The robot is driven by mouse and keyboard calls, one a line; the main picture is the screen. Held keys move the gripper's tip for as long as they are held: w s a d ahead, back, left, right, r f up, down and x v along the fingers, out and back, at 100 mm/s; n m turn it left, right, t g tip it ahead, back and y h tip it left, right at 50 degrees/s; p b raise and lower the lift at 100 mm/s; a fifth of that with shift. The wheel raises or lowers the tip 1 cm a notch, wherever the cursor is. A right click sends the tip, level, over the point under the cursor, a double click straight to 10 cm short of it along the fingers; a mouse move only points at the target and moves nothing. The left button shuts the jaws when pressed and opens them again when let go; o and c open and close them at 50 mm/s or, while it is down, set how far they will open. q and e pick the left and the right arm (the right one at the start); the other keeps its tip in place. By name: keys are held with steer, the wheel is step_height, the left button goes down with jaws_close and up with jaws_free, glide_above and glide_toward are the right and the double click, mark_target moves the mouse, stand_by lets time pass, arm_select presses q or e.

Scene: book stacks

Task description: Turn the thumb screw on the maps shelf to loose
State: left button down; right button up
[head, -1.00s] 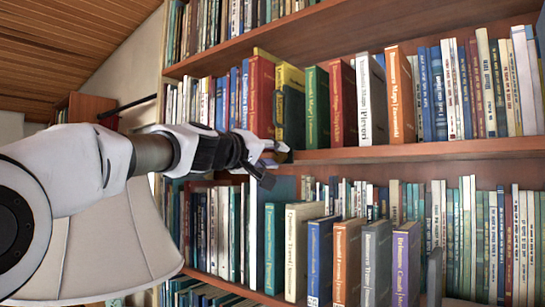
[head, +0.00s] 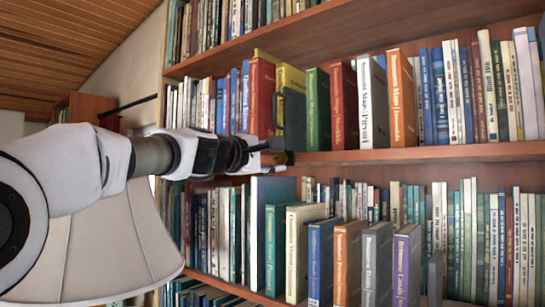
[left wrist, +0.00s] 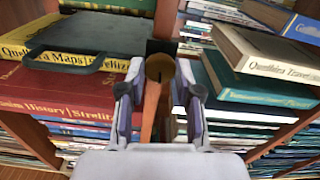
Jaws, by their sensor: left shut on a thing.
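The thumb screw (left wrist: 160,68) is a round brass-coloured knob, in the left wrist view between my left fingertips, at the front edge of the maps shelf (head: 400,153). My left gripper (head: 278,152) is shut on it; it also shows in the left wrist view (left wrist: 161,72), with one finger on each side of the knob. In the head view the gripper hides the knob. A dark bookend plate (head: 291,118) stands above, against the yellow maps book (head: 291,78). The screw's turn position cannot be read. My right gripper is not in view.
Red, green and white books stand along the maps shelf, close above the gripper. Below, books such as a blue one (head: 320,250) and a purple one (head: 407,262) stick out towards me.

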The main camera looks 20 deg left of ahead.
arm_select(q)
steer(key=shift+r+n, duration=0.15)
steer(key=shift+n, duration=0.15)
steer(key=c, duration=1)
jaws_free()
steer(key=shift+o, duration=1.1)
steer(key=shift+w+d, duration=0.15)
steer(key=shift+d, duration=0.05)
steer(key=shift+a, duration=0.15)
